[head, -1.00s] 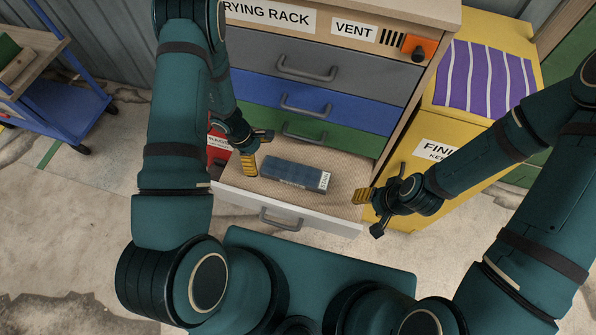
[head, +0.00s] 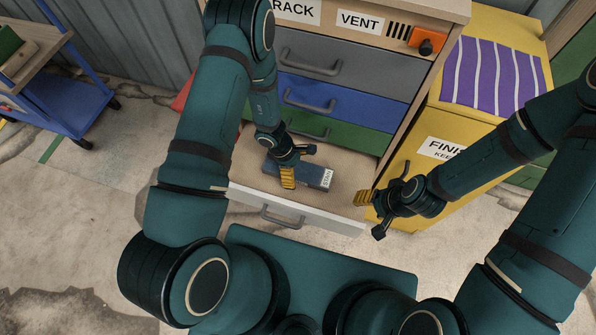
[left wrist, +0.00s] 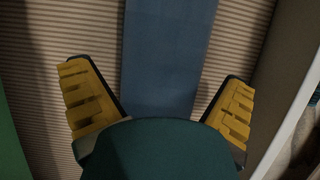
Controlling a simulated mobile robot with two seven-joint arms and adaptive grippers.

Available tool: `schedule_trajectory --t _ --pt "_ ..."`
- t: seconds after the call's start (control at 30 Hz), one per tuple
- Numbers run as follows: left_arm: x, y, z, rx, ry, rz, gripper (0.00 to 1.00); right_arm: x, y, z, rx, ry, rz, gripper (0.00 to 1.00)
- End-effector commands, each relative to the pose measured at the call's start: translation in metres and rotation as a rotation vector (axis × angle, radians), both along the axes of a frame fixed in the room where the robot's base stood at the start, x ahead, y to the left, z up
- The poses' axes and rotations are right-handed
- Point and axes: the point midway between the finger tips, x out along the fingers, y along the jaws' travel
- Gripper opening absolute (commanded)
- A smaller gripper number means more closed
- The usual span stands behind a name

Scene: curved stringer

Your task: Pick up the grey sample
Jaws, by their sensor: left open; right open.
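The sample (head: 316,173) is a long blue-grey slab with a white label at its right end. It lies flat in the open white-fronted bottom drawer (head: 345,212). My left gripper (head: 298,164) is open above the sample and hides part of it in the head view. In the left wrist view the slab (left wrist: 168,55) runs lengthwise between the two spread yellow-padded fingers, with a gap on each side. My right gripper (head: 371,214) is open and empty beside the drawer's right front corner, apart from the sample.
Closed grey, blue and green (head: 325,128) drawers stand above the open one. A yellow cabinet (head: 435,165) with a purple striped cloth (head: 492,80) is at the right. A blue cart (head: 65,100) stands at the far left.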

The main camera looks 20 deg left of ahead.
Motion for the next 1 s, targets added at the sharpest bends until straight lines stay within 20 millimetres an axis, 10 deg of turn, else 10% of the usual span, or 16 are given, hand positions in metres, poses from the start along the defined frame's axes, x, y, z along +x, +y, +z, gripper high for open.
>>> schedule_trajectory --t 0.33,0.53,1.0 --pt "-0.0001 -0.0027 -0.0063 0.0 0.0 0.0 0.96 -0.0009 0.0002 -0.0013 0.0 0.002 0.002 0.55" --pt "-0.0001 -0.0026 -0.0063 0.0 0.0 0.0 0.3 -0.0008 0.0002 -0.0013 0.0 0.002 0.002 0.55" --pt "0.0002 -0.0019 -0.0048 0.0 -0.001 -0.001 0.29 -0.0005 0.0002 -0.0005 0.0 0.001 0.001 0.55"
